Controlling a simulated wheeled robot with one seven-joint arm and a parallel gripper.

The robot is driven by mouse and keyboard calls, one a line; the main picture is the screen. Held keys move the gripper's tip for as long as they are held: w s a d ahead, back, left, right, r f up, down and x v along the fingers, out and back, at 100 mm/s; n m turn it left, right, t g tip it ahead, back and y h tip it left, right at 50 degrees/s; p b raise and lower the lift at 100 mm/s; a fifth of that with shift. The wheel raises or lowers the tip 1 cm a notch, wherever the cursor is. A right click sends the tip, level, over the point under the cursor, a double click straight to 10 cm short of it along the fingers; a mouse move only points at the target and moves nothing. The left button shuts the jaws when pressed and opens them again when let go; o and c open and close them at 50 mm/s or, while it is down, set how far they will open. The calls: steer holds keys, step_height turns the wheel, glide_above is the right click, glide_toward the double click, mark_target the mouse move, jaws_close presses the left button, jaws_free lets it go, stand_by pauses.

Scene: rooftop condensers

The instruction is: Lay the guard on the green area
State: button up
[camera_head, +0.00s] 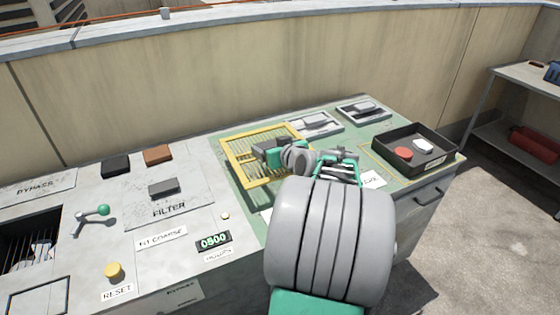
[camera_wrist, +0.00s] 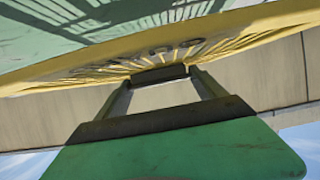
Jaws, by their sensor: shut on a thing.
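The guard (camera_head: 232,160) is a yellow frame with thin slats, over the left part of the green area (camera_head: 345,142) of the bench top. My gripper (camera_head: 270,155) is shut on the guard near its middle; the arm hides much of its right side. In the wrist view the guard (camera_wrist: 60,78) shows edge-on just beyond the fingers, with green surface (camera_wrist: 30,45) and slatted shadow past it. It appears held above the surface; I cannot tell the exact gap.
Two framed grey fittings (camera_head: 315,124) and a black tray (camera_head: 412,150) with a red and a white piece stand right of the guard. A wall runs behind.

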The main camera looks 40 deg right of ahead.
steer(key=d+f, duration=0.2)
steer(key=f, duration=0.1)
steer(key=shift+w+d+f, duration=0.15)
steer(key=shift+w+d, duration=0.2)
steer(key=shift+w, duration=0.05)
steer(key=shift+d+f+b, duration=0.15)
steer(key=shift+f+b, duration=0.4)
steer(key=shift+f, duration=1.1)
steer(key=shift+f, duration=0.1)
steer(key=shift+f, duration=0.15)
steer(key=o, duration=1.8)
